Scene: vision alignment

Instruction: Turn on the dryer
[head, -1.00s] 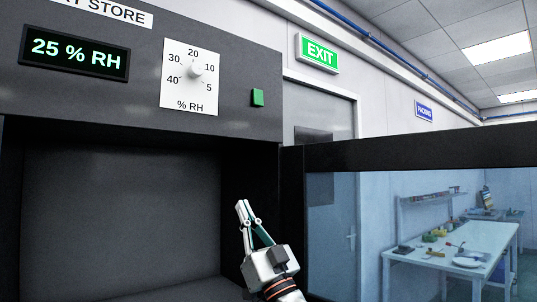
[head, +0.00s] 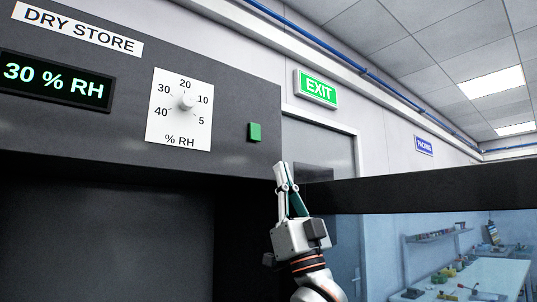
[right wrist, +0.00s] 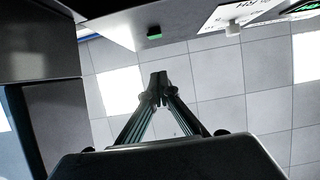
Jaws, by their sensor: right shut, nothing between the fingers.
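The dryer is the dark cabinet labelled DRY STORE (head: 232,142), with its display (head: 55,80) reading 30 % RH. A white dial (head: 186,102) marked % RH sits on its front panel. A green button (head: 254,132) is to the right of the dial; it also shows in the right wrist view (right wrist: 154,33). My right gripper (head: 281,168) is shut and empty, pointing up, below and to the right of the green button and apart from it in the picture. In the right wrist view its fingertips (right wrist: 158,80) meet below the button. My left gripper is not in view.
The cabinet's open glass door, with a black top frame (head: 430,190), extends to the right behind my right gripper. A workbench (head: 490,272) with several items shows through it. An EXIT sign (head: 317,88) hangs over a grey door. Space above the gripper is open.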

